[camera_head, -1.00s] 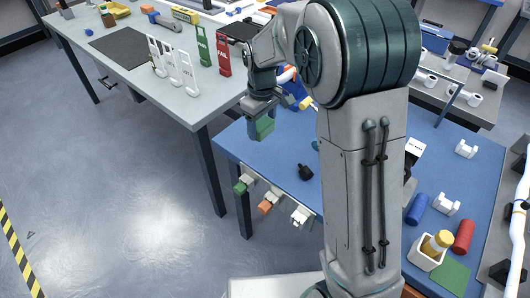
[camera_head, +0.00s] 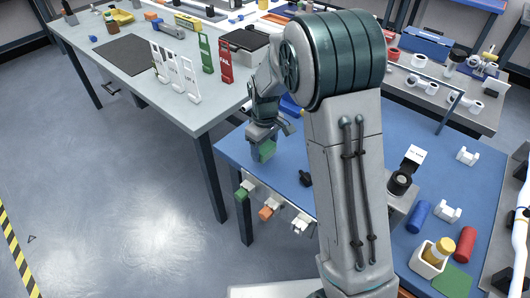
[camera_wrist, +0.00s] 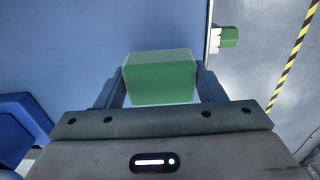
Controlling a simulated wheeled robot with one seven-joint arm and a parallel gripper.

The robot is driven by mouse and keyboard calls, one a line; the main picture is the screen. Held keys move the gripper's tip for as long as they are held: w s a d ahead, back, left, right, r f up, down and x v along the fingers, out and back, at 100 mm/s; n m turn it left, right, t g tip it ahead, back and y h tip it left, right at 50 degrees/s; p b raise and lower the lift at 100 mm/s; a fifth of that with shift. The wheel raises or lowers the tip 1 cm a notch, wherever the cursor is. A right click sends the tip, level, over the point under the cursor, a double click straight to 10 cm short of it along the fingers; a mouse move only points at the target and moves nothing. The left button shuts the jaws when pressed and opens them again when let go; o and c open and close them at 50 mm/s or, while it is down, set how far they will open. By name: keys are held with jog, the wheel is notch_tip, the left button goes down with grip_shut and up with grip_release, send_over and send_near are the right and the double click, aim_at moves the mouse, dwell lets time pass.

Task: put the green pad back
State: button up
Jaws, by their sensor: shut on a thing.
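My gripper (camera_head: 264,138) is shut on a green block-shaped pad (camera_head: 266,151), held over the left corner area of the blue-topped table (camera_head: 345,190). In the wrist view the green pad (camera_wrist: 160,80) sits between the two fingers, above blue surface. I cannot tell whether its underside touches the table. A flat green square (camera_head: 453,279) lies at the table's near right corner. A small green-ended piece (camera_head: 243,190) is on the table's front edge; it also shows in the wrist view (camera_wrist: 229,37).
Orange (camera_head: 268,211) and white (camera_head: 299,224) pieces line the front edge. A small black object (camera_head: 305,178) lies right of my gripper. A grey table (camera_head: 185,95) is behind left.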

aim_at(265, 154)
jog(key=shift+f, duration=1.25)
jog(key=shift+f, duration=0.3)
jog(key=o, duration=1)
jog(key=shift+c, duration=0.2)
jog(key=shift+r, duration=0.1)
notch_tip(265, 154, up, 13)
jog(key=s+d+r+m+t, duration=0.1)
jog(key=s+d+m, duration=0.3)
jog(key=s, duration=0.7)
jog(key=s+d+r+m+t, duration=0.1)
jog(key=s+d+m, duration=0.4)
jog(key=s, duration=0.7)
jog(key=shift+s+d+r+t, duration=0.2)
jog(key=shift+d+r+t, duration=0.2)
jog(key=shift+d+r, duration=0.45)
